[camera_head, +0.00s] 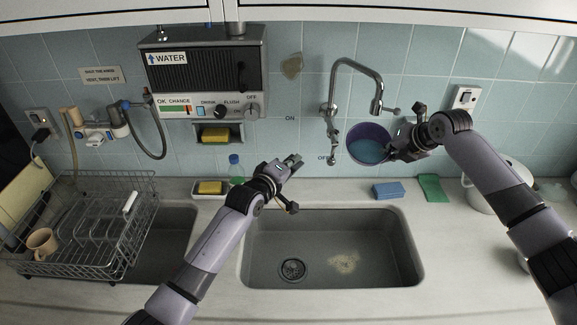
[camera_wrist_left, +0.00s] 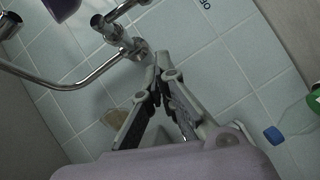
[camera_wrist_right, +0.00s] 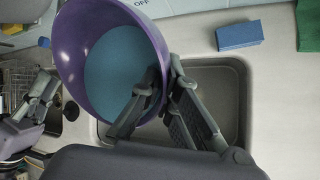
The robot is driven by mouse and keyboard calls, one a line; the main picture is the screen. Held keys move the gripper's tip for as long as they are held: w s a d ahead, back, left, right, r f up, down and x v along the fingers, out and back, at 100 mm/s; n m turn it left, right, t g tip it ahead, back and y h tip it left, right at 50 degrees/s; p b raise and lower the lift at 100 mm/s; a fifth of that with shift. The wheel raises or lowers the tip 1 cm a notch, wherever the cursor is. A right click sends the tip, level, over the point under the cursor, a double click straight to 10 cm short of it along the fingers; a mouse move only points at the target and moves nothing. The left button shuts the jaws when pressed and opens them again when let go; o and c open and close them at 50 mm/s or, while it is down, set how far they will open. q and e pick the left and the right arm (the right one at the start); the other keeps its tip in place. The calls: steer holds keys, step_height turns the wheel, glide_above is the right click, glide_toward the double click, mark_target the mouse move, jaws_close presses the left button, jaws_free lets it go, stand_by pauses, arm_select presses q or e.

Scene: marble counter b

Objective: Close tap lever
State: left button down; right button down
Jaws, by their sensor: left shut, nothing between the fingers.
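The chrome tap (camera_head: 357,66) is on the tiled wall, with an arched spout. A chrome rod with a knobbed end (camera_head: 333,158), seemingly its lever, hangs down beside the OFF mark; ON is marked to its left. My left gripper (camera_head: 295,160) is shut and empty, left of the tap and apart from it. In the left wrist view its fingertips (camera_wrist_left: 158,70) are below the tap's chrome fittings (camera_wrist_left: 130,46). My right gripper (camera_head: 400,146) is shut on the rim of a purple bucket (camera_head: 358,134) with a blue inside, held under the spout. The bucket also shows in the right wrist view (camera_wrist_right: 75,50).
The sink basin (camera_head: 330,225) is below. A blue sponge (camera_head: 388,190) and green cloth (camera_head: 432,188) lie right of the bucket.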

steer(key=shift+a+r, duration=0.1)
steer(key=shift+w, duration=0.1)
arm_select(q)
steer(key=s+n+t, duration=0.1)
steer(key=s, duration=0.6)
steer(key=d+x, duration=0.1)
steer(key=x, duration=1.1)
steer(key=shift+s+d+f, duration=0.15)
steer(key=shift+s+d, duration=0.15)
